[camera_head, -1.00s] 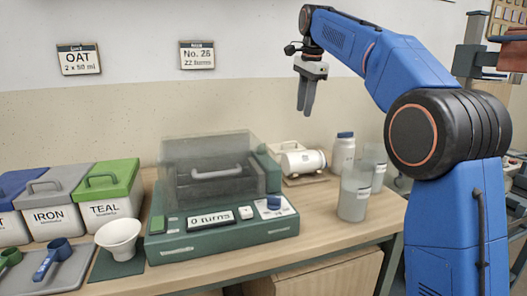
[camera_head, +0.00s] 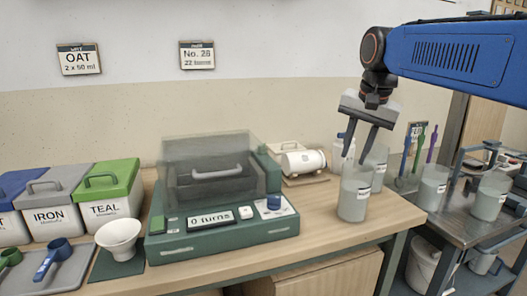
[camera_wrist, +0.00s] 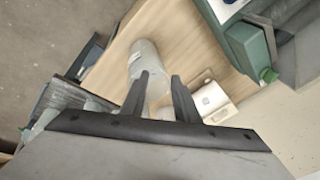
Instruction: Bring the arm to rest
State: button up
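My gripper (camera_head: 362,146) hangs from the blue arm at the right of the head view, fingers pointing down and slightly left. It is above the right end of the bench (camera_head: 335,226), over a grey cup (camera_head: 354,198). In the wrist view its two fingers (camera_wrist: 162,82) stand apart with nothing held between them. The cup also shows in the wrist view (camera_wrist: 143,60), beyond the fingertips. Whether the fingers touch anything is not clear, but they appear to be above the cups.
A green machine (camera_head: 222,232) with a clear hood reads "0 turns". A white jar (camera_head: 303,161) lies behind. A metal cart (camera_head: 462,205) with cups stands right.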

jog(key=s+d+f+n, duration=0.2)
jog(key=s+f+n, duration=0.1)
jog(key=s+f, duration=0.9)
jog(key=s+d+f+n+t, duration=0.1)
jog(key=s+d+f+n, duration=0.2)
jog(key=s+f, duration=1)
jog(key=shift+d+n+h, duration=0.25)
jog(key=shift+n+h, duration=0.05)
jog(key=shift+n, duration=0.2)
jog(key=shift+s+r, duration=0.1)
